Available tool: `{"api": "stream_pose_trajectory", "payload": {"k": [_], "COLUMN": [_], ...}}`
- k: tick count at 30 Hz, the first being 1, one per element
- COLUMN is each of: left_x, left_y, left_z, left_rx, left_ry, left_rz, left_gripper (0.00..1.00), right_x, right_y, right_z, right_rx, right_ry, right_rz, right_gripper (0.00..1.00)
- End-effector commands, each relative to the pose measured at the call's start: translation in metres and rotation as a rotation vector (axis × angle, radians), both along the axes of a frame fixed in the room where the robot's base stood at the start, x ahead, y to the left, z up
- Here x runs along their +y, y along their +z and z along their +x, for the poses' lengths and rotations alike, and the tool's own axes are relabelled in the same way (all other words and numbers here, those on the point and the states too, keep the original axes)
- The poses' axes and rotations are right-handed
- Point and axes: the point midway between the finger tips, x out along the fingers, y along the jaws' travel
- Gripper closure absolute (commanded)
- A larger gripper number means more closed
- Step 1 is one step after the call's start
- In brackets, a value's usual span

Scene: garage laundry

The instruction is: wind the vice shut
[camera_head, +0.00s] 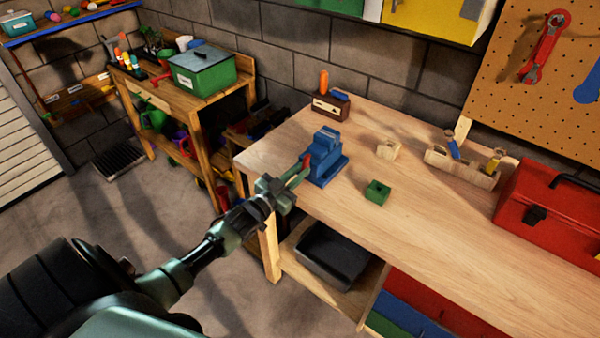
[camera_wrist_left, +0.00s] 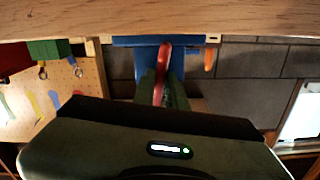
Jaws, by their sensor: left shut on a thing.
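The blue vice (camera_head: 325,155) stands on the wooden workbench (camera_head: 420,225) near its left end. Its red handle (camera_head: 305,161) sticks out at the vice's front left. My left gripper (camera_head: 298,173) reaches in from the left and is shut on the handle. In the left wrist view, the red handle (camera_wrist_left: 163,62) lies between the two green fingers of my left gripper (camera_wrist_left: 164,82), with the blue vice (camera_wrist_left: 126,41) behind it. The gap between the vice's jaws cannot be made out. My right gripper is not in view.
A green block (camera_head: 377,191) and a pale wooden block (camera_head: 388,149) lie right of the vice. A small brown box (camera_head: 331,107) stands behind it. A red toolbox (camera_head: 550,213) stands at the right. A black bin (camera_head: 331,254) sits below the bench.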

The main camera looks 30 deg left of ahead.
Motion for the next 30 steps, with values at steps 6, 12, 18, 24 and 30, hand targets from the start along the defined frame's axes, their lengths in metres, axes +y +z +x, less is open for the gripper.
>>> {"api": "stream_pose_trajectory", "payload": {"k": [6, 12, 18, 24, 30], "left_x": [-0.0007, -0.0007, -0.0009, -0.001, -0.0009], "left_y": [-0.0066, -0.0063, -0.0062, -0.006, -0.0045], "left_z": [-0.003, -0.003, -0.0029, -0.0029, -0.0022], "left_rx": [0.005, 0.002, 0.0, 0.0, -0.003], "left_ry": [-0.001, -0.001, -0.002, -0.002, -0.002], "left_rz": [0.097, 0.138, 0.148, 0.148, 0.147], "left_gripper": [1.0, 1.0, 1.0, 1.0, 0.65], "right_x": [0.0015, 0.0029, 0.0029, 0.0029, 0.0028], "right_y": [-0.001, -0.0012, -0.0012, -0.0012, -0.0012], "right_z": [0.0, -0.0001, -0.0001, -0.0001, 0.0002], "right_rx": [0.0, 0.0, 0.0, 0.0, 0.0], "right_ry": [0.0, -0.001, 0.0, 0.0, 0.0], "right_rz": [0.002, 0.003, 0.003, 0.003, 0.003], "right_gripper": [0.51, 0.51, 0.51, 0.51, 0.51]}}
